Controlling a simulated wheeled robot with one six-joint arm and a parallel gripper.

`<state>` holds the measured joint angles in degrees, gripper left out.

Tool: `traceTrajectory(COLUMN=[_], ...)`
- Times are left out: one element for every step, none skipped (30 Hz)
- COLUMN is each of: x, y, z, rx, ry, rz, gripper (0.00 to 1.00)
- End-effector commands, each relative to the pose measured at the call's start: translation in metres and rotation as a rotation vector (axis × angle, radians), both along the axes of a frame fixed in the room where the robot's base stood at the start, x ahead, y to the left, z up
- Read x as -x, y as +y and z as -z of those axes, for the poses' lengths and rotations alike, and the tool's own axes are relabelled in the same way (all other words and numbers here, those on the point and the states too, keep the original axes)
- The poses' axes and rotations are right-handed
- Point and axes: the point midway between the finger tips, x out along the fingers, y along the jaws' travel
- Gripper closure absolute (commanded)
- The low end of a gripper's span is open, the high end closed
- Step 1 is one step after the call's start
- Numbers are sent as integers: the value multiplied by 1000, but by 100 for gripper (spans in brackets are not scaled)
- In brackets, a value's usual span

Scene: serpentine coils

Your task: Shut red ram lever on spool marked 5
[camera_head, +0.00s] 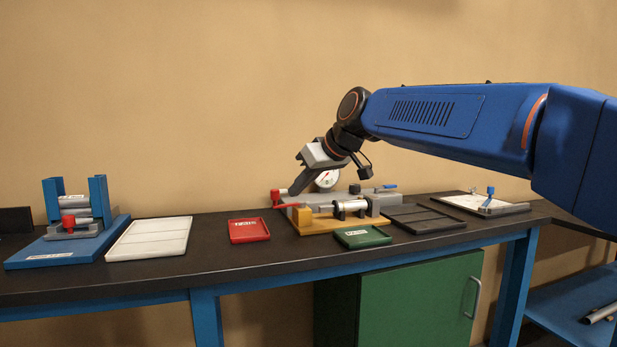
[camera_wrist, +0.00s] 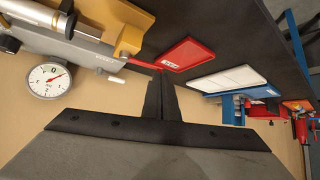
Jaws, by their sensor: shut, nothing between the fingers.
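The red lever (camera_head: 287,206) sticks out at the left end of a grey fixture (camera_head: 325,198) on a yellow base, with a red knob (camera_head: 276,197) beside it. A silver spool (camera_head: 350,208) lies in the fixture; no number 5 is readable on it. My gripper (camera_head: 294,192) is shut and empty, tilted down by the fixture's left end, close to the lever. In the wrist view, the shut fingers (camera_wrist: 164,76) overlap the lever's end (camera_wrist: 146,65); I cannot tell if they touch. The spool (camera_wrist: 82,25) shows at upper left there.
A dial gauge (camera_head: 327,179) stands behind the fixture. A red tray (camera_head: 249,231), green tray (camera_head: 362,237), white tray (camera_head: 150,239) and dark tray (camera_head: 424,219) lie around it. A blue stand (camera_head: 68,250) is at left. Bare bench shows between the trays.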

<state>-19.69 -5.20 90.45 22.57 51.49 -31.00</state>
Motion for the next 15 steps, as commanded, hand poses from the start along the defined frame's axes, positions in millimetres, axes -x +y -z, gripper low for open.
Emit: traceTrajectory(x=[-4, -7, -12, -16, -18, -22, -24, -26, -29, -30, -31, -32, -33, -33, -34], y=[5, 8, 13, 16, 18, 21, 23, 25, 27, 29, 30, 31, 32, 32, 33], z=[7, 10, 8, 8, 8, 8, 7, 8, 8, 8, 8, 7, 7, 7, 7], rx=[1, 1, 0, 0, 1, 1, 1, 1, 1, 0, 0, 0, 0, 0, 0], ry=[3, 3, 1, 1, 1, 1, 0, 0, 1, 1, 1, 1, 0, 0, 0], rz=[-1, -1, -2, -2, -1, -1, -1, -1, -1, -1, -1, -1, -1, -1, -1], gripper=[100, 100, 100, 100, 100, 100, 100, 100, 100, 100, 100, 100, 100, 100, 100])
